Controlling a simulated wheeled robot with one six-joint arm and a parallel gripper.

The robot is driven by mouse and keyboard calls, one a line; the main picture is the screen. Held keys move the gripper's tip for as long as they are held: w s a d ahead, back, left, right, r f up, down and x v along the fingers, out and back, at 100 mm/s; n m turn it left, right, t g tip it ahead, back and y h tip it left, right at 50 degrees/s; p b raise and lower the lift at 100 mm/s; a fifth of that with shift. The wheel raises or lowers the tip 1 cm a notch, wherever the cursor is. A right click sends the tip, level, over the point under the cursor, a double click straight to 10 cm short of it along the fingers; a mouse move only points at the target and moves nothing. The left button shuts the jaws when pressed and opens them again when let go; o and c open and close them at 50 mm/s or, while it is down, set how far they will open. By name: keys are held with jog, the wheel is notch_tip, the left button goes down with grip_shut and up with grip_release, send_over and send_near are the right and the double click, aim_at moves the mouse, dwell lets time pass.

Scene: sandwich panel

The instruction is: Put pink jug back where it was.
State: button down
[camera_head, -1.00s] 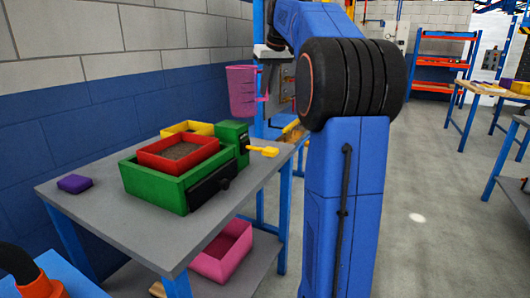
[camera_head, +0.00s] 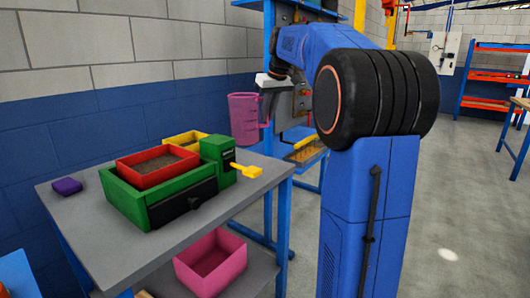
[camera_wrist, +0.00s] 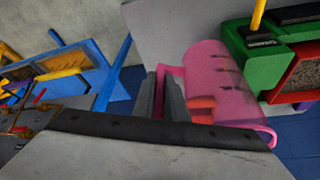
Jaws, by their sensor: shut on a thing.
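The pink jug (camera_head: 244,118) hangs upright in the air above the back right part of the grey table (camera_head: 180,238). In the wrist view the pink jug (camera_wrist: 222,82) lies just right of the fingers, with its handle between them. My gripper (camera_wrist: 168,98) is shut on the handle. The jug does not touch the table.
A green machine (camera_head: 125,199) with a red tray (camera_head: 150,172) and a yellow lever (camera_head: 246,171) stands on the table. A purple block (camera_head: 67,186) lies at the left. A pink bin (camera_head: 212,265) sits on the shelf below. The table's right back corner is clear.

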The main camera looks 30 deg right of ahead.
notch_tip(320, 180, down, 13)
jog(key=shift+r, duration=0.15)
dwell(0.4)
jog(key=c, duration=1.8)
grip_release()
jog(key=shift+o, duration=0.2)
